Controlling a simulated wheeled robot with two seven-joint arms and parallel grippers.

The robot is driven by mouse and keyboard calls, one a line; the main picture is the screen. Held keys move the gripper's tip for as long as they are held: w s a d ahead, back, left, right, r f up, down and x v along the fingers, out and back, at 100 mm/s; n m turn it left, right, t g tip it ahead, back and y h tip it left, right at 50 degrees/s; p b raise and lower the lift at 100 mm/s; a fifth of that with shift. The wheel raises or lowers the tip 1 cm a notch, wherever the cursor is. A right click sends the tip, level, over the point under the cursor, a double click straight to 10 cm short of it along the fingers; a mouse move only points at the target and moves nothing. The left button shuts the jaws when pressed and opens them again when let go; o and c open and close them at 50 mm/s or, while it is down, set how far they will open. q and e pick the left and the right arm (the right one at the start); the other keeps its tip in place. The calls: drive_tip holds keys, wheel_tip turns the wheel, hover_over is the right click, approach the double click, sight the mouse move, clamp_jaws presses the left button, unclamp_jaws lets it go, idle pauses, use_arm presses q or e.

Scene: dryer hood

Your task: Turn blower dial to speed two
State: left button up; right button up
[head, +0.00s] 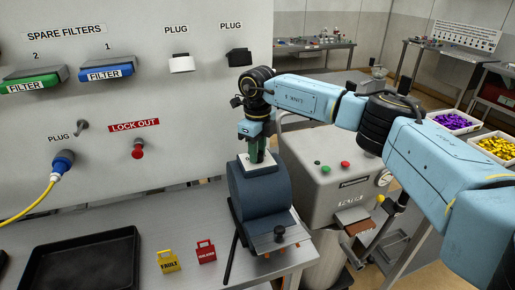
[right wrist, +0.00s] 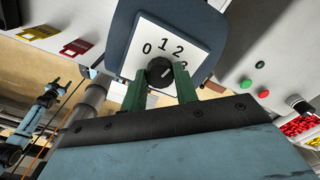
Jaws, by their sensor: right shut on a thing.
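The blower (head: 258,195) is a dark blue-grey housing on the bench in the head view. Its white dial plate (right wrist: 190,42) carries the figures 0, 1, 2 and a partly hidden 3. The black round dial (right wrist: 160,72) sits between the green fingers of my right gripper (right wrist: 168,88), which is shut on it. In the head view my right gripper (head: 257,150) comes down onto the plate from above and hides the dial. A small pale mark shows on the dial, but I cannot tell exactly which figure it points to. My left arm shows small in the right wrist view; its finger state is unclear.
A grey machine (head: 335,175) with green and red buttons stands right of the blower. A black tray (head: 80,262), a yellow tag (head: 168,261) and a red tag (head: 206,251) lie left of it. The wall panel behind holds filters, plugs and a red lock-out knob (head: 138,150).

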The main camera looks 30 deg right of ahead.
drive_tip(key=shift+m, duration=0.6)
drive_tip(key=o, duration=1)
drive_tip(key=shift+c, duration=0.2)
wheel_tip(320, 180, up, 8)
drive_tip(key=shift+f+b, duration=0.15)
drive_tip(key=shift+b, duration=0.4)
